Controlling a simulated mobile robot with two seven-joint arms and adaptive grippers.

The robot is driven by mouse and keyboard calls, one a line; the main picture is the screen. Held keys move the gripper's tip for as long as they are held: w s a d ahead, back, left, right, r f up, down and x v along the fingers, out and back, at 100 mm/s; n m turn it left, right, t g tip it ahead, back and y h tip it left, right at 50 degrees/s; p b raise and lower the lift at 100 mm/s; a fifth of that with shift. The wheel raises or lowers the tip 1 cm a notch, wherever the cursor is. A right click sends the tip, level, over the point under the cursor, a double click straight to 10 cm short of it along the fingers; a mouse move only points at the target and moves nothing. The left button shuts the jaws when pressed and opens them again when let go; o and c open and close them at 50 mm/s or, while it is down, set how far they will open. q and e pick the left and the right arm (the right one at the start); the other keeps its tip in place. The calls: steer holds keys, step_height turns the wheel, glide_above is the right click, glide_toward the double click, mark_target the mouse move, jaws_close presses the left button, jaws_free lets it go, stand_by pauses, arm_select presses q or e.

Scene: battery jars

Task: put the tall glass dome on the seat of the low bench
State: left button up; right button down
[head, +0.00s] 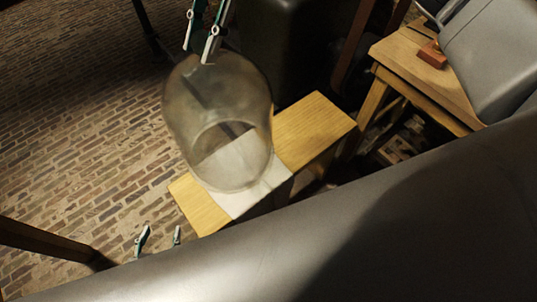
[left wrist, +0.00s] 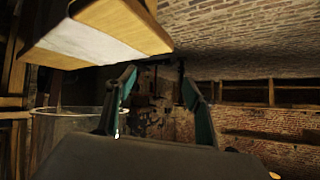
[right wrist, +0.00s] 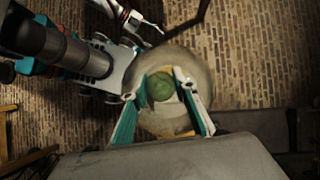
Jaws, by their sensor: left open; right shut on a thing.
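The tall glass dome (head: 190,110) hangs open end down over the low bench (head: 312,125), which has a white strip (head: 240,203) across its pale wooden seat. My right gripper (head: 205,45) is shut on the dome's top; the right wrist view shows its fingers (right wrist: 160,100) on either side of a round green knob (right wrist: 160,86). In the left wrist view, which is upside down, the dome's rim (left wrist: 70,110) appears apart from the bench (left wrist: 95,45). My left gripper (head: 158,240) is open and empty, low in front of the bench.
A wooden table (head: 400,50) with a small reddish block (head: 432,55) stands at the upper right. A dark green object (head: 275,55) stands behind the bench. Brick floor (head: 70,130) at the left is mostly clear. A dark wooden beam (head: 45,245) lies at the lower left.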

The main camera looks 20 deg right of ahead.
mark_target(181, 72)
steer(key=a+m, duration=0.1)
steer(key=a, duration=0.1)
steer(key=a+m+t+b, duration=0.1)
steer(key=a, duration=0.1)
steer(key=shift+w+a+f+m+t+b, duration=0.1)
steer(key=shift+w+a+m+t+b, duration=0.1)
steer(key=shift+m+t+b, duration=0.1)
steer(key=shift+w+a+m+y, duration=0.1)
steer(key=shift+a+m+y, duration=0.2)
steer(key=shift+a+m, duration=0.2)
step_height(181, 72, down, 16)
steer(key=shift+r+b, duration=0.25)
steer(key=shift+b, duration=0.25)
step_height(181, 72, down, 4)
steer(key=shift+f, duration=0.4)
steer(key=shift+f+b, duration=0.35)
steer(key=shift+f, duration=0.3)
steer(key=c, duration=1.6)
jaws_free()
steer(key=shift+d+f, duration=0.15)
steer(key=shift+f, duration=0.2)
